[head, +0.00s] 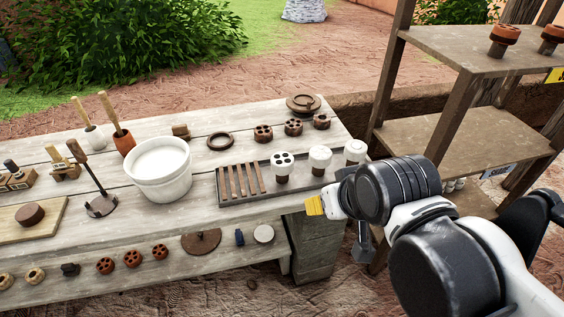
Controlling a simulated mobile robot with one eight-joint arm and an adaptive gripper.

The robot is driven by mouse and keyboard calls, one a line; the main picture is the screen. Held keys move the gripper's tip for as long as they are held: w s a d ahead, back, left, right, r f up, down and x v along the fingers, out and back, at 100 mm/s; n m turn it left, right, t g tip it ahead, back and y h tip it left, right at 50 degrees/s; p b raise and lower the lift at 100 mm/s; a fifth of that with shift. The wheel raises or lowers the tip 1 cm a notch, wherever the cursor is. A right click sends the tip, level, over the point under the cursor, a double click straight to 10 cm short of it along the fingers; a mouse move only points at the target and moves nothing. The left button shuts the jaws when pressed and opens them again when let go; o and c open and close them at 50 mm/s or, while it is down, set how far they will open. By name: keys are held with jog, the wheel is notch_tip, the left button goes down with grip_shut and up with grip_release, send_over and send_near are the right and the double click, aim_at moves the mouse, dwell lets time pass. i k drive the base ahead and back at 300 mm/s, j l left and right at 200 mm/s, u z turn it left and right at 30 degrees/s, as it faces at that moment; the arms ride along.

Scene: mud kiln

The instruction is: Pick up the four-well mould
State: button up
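A white-topped mould with dark round wells (282,161) stands upright on a dark tray (232,200) on the upper bench level. It looks like the four-well mould. It has a brownish lower part, and nothing touches it from above. My gripper (332,205) is at the tray's front right corner, right of and nearer than the mould, and apart from it. A yellow part shows at its left side. My wrist hides most of the gripper, so its fingers cannot be made out.
Two other white-topped pieces (320,158) stand right of the mould. Wooden slats (240,182) lie at the tray's left, beside a white bucket (159,169). Terracotta moulds with holes (263,132) stand behind. A wooden shelf (452,133) rises at the right, close to my arm.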

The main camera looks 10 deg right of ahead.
aim_at(282, 163)
jog(key=k+j+u, duration=0.1)
jog(key=j, duration=0.2)
jog(key=k+j+u, duration=0.1)
jog(key=j, duration=0.25)
jog(key=k+j, duration=0.2)
jog(key=j, duration=0.15)
jog(key=k+j+u, duration=0.15)
jog(key=j, duration=0.15)
jog(key=k+j+u, duration=0.1)
jog(key=j, duration=0.25)
